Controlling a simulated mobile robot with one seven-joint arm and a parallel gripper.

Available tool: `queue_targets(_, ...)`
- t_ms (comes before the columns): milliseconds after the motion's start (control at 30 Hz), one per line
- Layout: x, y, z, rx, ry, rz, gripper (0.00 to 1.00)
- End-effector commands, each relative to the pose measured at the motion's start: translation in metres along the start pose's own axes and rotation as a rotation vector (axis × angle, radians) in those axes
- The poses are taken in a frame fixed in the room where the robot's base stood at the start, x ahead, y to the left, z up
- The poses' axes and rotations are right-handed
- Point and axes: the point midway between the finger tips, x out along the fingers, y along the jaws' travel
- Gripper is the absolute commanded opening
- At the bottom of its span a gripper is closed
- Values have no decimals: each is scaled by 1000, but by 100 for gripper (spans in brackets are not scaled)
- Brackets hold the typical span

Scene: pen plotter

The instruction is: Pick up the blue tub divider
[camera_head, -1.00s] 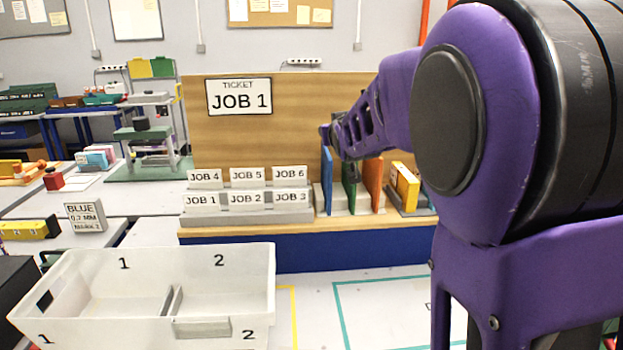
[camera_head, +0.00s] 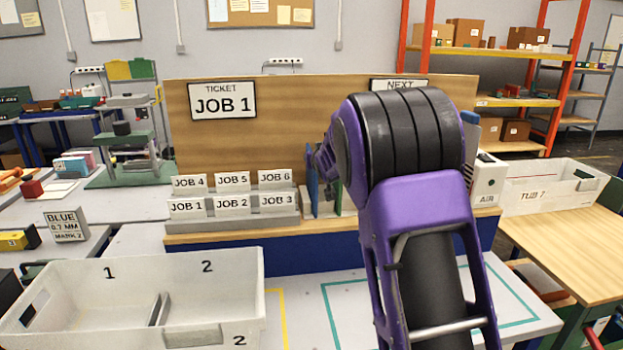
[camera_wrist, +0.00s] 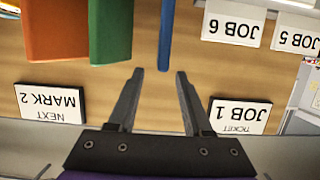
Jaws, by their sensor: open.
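The blue tub divider (camera_head: 312,190) stands upright in a rack on the bench ledge, seen edge-on just right of the job cards in the head view. In the wrist view, the blue divider (camera_wrist: 166,36) is a thin upright panel whose end lies in line with the gap between my fingers. My gripper (camera_wrist: 156,72) is open and empty, with the divider's end at about fingertip level. A green divider (camera_wrist: 110,30) and an orange divider (camera_wrist: 56,30) stand beside it in the wrist view. In the head view my arm hides most of the rack and my fingertips.
Job cards (camera_head: 232,205) stand in stepped holders left of the divider. A wooden backboard (camera_head: 240,150) rises behind, with a JOB 1 ticket (camera_head: 223,100). A white two-compartment tub (camera_head: 110,270) is at front left. Another tub (camera_head: 545,190) is at right.

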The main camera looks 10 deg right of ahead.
Motion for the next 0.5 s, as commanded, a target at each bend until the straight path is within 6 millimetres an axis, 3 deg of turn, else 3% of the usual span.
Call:
queue_targets(267, 19, 0, -1, -1, 1, 0, 50)
queue_targets(500, 48, -1, -2, -2, -1, 1, 50)
